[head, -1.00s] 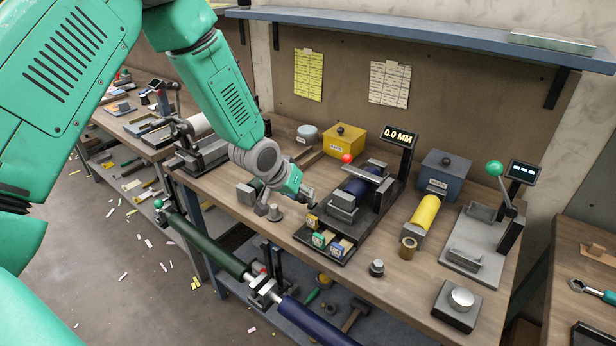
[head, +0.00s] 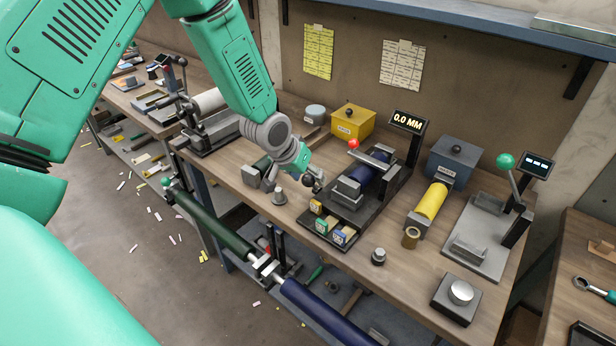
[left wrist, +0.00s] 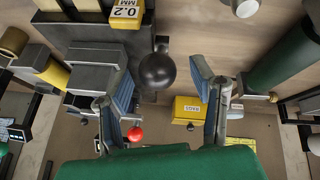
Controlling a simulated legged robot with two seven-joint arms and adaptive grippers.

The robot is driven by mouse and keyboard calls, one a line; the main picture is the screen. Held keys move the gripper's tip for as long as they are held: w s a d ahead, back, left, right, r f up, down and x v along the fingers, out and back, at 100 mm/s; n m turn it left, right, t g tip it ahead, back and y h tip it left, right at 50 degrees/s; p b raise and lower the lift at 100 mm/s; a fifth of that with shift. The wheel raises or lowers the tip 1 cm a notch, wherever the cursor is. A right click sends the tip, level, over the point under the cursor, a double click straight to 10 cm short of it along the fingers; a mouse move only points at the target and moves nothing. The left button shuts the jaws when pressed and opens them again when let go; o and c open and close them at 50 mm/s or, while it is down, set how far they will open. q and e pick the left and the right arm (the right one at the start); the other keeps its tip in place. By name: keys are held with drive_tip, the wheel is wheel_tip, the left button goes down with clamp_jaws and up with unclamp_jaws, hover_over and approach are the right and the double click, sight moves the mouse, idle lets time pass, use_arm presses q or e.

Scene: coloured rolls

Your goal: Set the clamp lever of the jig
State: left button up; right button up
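The jig (head: 323,222) is a dark base on the bench with a dark blue roll (head: 362,172), a 0.0 MM display (head: 408,122) and a red-knobbed lever (head: 353,143). A black ball knob (head: 308,181) is at its near left side; its shaft is mostly hidden. My left gripper (head: 314,182) is at this knob. In the left wrist view, the gripper (left wrist: 160,78) is open, with the black ball (left wrist: 157,71) between its spread fingertips and a gap on both sides. The red knob (left wrist: 135,134) lies farther off there. My right gripper is not in view.
Small labelled blocks (head: 321,225) sit at the jig's front. A yellow box (head: 352,122) and a grey-blue box (head: 455,158) stand behind. A yellow roll (head: 431,200) and another jig with a green-knobbed lever (head: 505,161) are to the right. Small metal pieces (head: 378,256) stand in front.

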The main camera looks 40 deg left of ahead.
use_arm(q)
drive_tip(key=shift+s, duration=0.1)
drive_tip(key=shift+s+r, duration=0.15)
drive_tip(key=shift+r, duration=0.25)
drive_tip(key=v, duration=1.1)
drive_tip(key=shift+a, duration=0.1)
drive_tip(key=s+d+f+g+b, duration=0.15)
drive_tip(key=s+f, duration=0.25)
drive_tip(key=f, duration=0.4)
drive_tip(key=s+d+f+m+g+b, duration=0.1)
drive_tip(key=s+d+f+b, duration=0.25)
drive_tip(key=f, duration=0.35)
drive_tip(key=s+d+f+g+b, duration=0.1)
drive_tip(key=s+f+b, duration=0.1)
drive_tip(key=s+f, duration=0.45)
drive_tip(key=s+d+f+m+g+y+b, duration=0.1)
drive_tip(key=s+d+f+b, duration=0.1)
drive_tip(key=s+f, duration=1.1)
drive_tip(key=shift+s+d+g+b, duration=0.3)
drive_tip(key=shift+d+g+b, duration=0.1)
drive_tip(key=shift+b, duration=0.3)
